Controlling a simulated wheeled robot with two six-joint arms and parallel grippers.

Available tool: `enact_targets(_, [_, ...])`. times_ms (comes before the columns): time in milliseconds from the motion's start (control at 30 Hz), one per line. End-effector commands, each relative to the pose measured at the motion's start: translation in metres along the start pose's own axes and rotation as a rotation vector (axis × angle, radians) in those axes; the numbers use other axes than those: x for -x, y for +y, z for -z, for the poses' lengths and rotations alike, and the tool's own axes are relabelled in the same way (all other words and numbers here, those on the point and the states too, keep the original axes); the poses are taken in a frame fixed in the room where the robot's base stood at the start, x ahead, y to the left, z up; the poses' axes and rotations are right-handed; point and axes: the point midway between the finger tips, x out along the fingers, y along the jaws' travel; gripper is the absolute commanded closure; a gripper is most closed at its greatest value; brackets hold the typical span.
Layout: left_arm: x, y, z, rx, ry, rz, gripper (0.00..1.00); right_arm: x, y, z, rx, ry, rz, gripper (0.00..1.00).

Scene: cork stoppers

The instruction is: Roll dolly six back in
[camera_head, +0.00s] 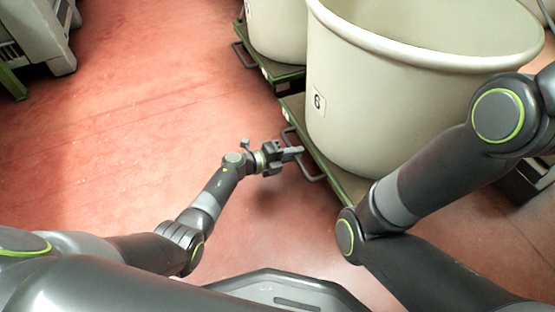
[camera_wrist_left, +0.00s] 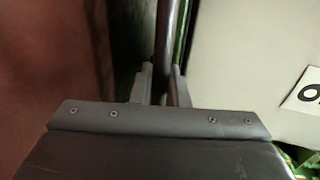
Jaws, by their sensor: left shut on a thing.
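Dolly six (camera_head: 330,172) is a low green platform bearing a large cream tub (camera_head: 400,120) with a "6" label (camera_head: 317,101). A grey bar handle (camera_head: 312,179) sticks out from its left side. My left gripper (camera_head: 294,153) is at this handle, shut on it. In the left wrist view the bar (camera_wrist_left: 168,40) runs up between the fingers (camera_wrist_left: 162,88), beside the tub's pale wall (camera_wrist_left: 250,60) and part of its label (camera_wrist_left: 306,92). My right arm crosses the right of the head view; its gripper is out of frame.
Another green dolly (camera_head: 272,72) with a cream tub (camera_head: 275,30) stands just behind, a narrow gap away. The red floor (camera_head: 150,110) on the left is open. A grey machine (camera_head: 40,35) stands at the top left.

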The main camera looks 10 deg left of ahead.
Motion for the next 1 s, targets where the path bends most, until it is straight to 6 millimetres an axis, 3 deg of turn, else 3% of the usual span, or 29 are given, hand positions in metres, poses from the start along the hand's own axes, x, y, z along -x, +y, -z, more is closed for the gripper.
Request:
enact_targets(233, [-0.021,-0.004,0.004,0.0,0.002,0.001,1.0,0.0,-0.001,0.002,-0.006,0.007,0.001,0.64])
enact_targets(700, [-0.026,-0.006,0.004,-0.001,-0.003,0.001,1.0,0.001,-0.001,0.002,-0.003,0.006,0.005,0.64])
enact_targets(733, [-0.026,-0.006,0.004,0.0,-0.004,0.002,0.82,0.001,-0.001,0.002,-0.003,0.006,0.005,0.64])
enact_targets(833, [-0.026,-0.006,0.004,0.0,-0.002,0.001,0.69,0.002,0.0,0.002,0.0,0.002,0.005,0.64])
enact_targets(1000, [-0.025,-0.005,0.004,0.0,-0.001,0.0,0.67,0.003,0.001,0.001,0.004,-0.003,0.005,0.64])
